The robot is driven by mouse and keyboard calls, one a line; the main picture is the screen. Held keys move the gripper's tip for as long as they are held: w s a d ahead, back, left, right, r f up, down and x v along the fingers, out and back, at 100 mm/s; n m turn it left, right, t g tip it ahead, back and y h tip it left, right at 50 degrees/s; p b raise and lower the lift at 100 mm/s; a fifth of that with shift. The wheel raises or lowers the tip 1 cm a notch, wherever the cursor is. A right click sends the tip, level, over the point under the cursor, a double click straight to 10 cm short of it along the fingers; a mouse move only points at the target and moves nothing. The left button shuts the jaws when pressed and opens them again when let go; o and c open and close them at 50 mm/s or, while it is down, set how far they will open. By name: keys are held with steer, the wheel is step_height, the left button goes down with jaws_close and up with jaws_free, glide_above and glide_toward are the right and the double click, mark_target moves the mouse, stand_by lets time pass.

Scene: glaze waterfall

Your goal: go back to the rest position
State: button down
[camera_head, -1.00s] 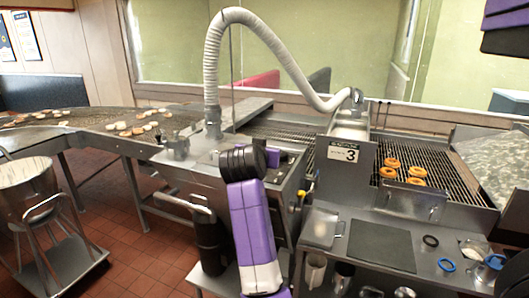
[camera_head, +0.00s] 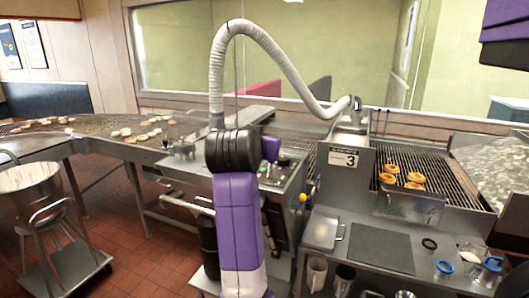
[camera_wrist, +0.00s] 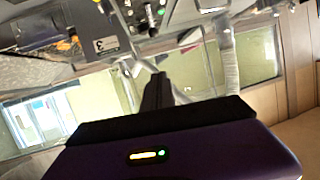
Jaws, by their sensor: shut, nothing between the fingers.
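My gripper (camera_wrist: 157,92) shows in the wrist view as dark fingers closed together, with nothing held between them. They extend past the black edge of my purple wrist housing. The wrist view is tilted, with the machine and its number 3 sign at the upper left and the window behind the fingers. In the head view my purple arm with its black joint rises in the middle, in front of the machine's control panel (camera_head: 284,174). My fingers cannot be made out there.
A conveyor (camera_head: 462,180) at right carries several doughnuts (camera_head: 390,169). The white hose (camera_head: 290,66) arches above the machine. A dark mat (camera_head: 382,248), a pitcher (camera_head: 489,271) and rings lie on the front right table. A metal pot (camera_head: 32,190) stands at left. The red tiled floor (camera_head: 135,245) between is open.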

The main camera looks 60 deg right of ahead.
steer(key=shift+s+a+r, duration=0.2)
steer(key=shift+a+r, duration=0.25)
steer(key=shift+a, duration=0.15)
steer(key=w+a+r+n+t+h, duration=0.3)
steer(key=w+a+r+n+t, duration=0.15)
steer(key=w+r+t, duration=0.2)
steer(key=s+a+f+n+t+y, duration=0.2)
steer(key=a+f+n+t+y, duration=0.75)
steer(key=a+f, duration=0.65)
steer(key=s+a+f+n+y+b, duration=0.15)
steer(key=s+a+f+y, duration=0.35)
steer(key=s+a+f, duration=0.65)
steer(key=s+a+f+g+y, duration=0.1)
steer(key=s+a+f+g, duration=0.1)
steer(key=s, duration=0.7)
steer(key=s+a+f+g+y, duration=0.1)
steer(key=s+a+f+g, duration=0.2)
steer(key=s+f, duration=0.3)
steer(key=s+a, duration=0.1)
steer(key=s, duration=0.3)
steer(key=shift+s+a+f, duration=0.15)
steer(key=shift+a+f, duration=0.05)
steer(key=shift+f, duration=0.15)
